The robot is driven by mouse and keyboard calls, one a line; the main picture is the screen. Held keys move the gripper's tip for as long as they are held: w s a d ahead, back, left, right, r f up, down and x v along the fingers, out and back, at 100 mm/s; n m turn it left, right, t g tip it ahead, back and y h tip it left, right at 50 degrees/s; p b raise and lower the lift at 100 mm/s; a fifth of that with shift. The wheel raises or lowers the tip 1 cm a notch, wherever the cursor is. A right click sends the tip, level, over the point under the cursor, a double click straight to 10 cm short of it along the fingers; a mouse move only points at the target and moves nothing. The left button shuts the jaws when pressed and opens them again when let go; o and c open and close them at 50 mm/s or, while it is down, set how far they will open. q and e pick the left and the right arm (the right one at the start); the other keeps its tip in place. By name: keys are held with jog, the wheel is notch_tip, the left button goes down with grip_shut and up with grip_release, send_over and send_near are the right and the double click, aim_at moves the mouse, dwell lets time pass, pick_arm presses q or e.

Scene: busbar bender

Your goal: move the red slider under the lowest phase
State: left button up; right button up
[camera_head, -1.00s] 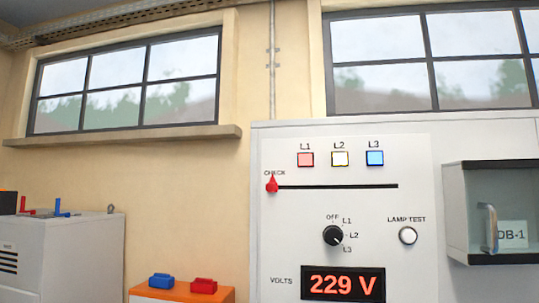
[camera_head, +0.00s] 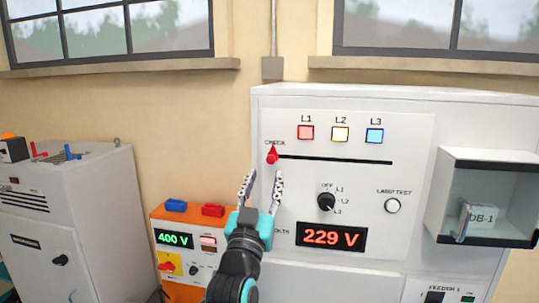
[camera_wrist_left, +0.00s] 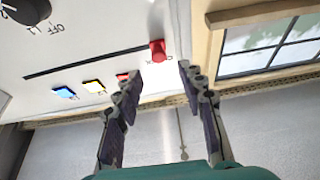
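The red slider (camera_head: 272,155) sits at the left end of a black horizontal slot (camera_head: 340,160) on the white panel, by the word CHECK. It also shows in the left wrist view (camera_wrist_left: 157,51). Above the slot are the lamps L1 (camera_head: 306,132), L2 (camera_head: 340,134) and L3 (camera_head: 374,136), red, white-yellow and blue. The selector knob (camera_head: 326,201) points toward L3, and the volts display (camera_head: 332,237) reads 229 V. My left gripper (camera_head: 262,178) is open and empty, just below the slider in the head view, apart from it. My right gripper is not in view.
A glass-fronted DB-1 box (camera_head: 487,200) juts out at the right of the panel. A lamp test button (camera_head: 392,206) is right of the knob. An orange unit (camera_head: 185,245) reading 400 V and a grey cabinet (camera_head: 70,190) stand at left.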

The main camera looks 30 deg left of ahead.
aim_at(270, 161)
pick_arm(q)
jog(key=p+x, duration=0.1)
jog(key=x, duration=0.5)
jog(key=shift+w+a, duration=0.1)
jog(key=shift+w, duration=0.25)
grip_shut()
